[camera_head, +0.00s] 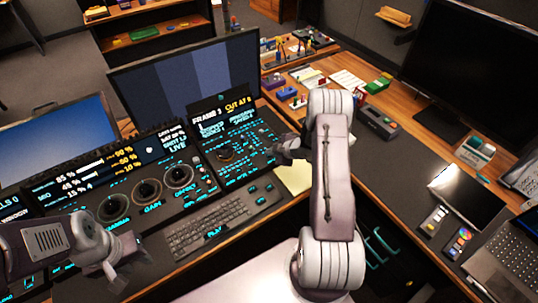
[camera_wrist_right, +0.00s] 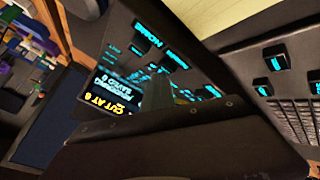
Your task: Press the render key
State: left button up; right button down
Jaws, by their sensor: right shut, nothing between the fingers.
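A dark control panel with glowing cyan-labelled keys (camera_head: 238,147) stands in the middle of the desk in the head view. I cannot read which key is the render key; its label is too small or hidden. My right gripper (camera_head: 285,151) is shut and empty at the right edge of this panel's keys. I cannot tell whether it touches a key. In the right wrist view, a dark gripper part fills the lower middle, with lit keys (camera_wrist_right: 160,58) beyond it. My left gripper (camera_head: 122,267) hangs over the lower left of the console; its finger gap is unclear.
Trackballs in rings (camera_head: 148,189) sit left of the key panel. A keyboard (camera_head: 208,224) lies in front, with a yellow note (camera_head: 294,178) to its right. Monitors (camera_head: 185,75) stand behind. The right desk holds a dark box (camera_head: 378,121) and a laptop (camera_head: 508,255).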

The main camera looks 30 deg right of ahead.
aim_at(271, 158)
jog(key=shift+r+p, duration=0.6)
jog(key=shift+r, duration=0.2)
notch_tip(271, 158, up, 5)
jog(key=p, duration=0.4)
dwell(0.5)
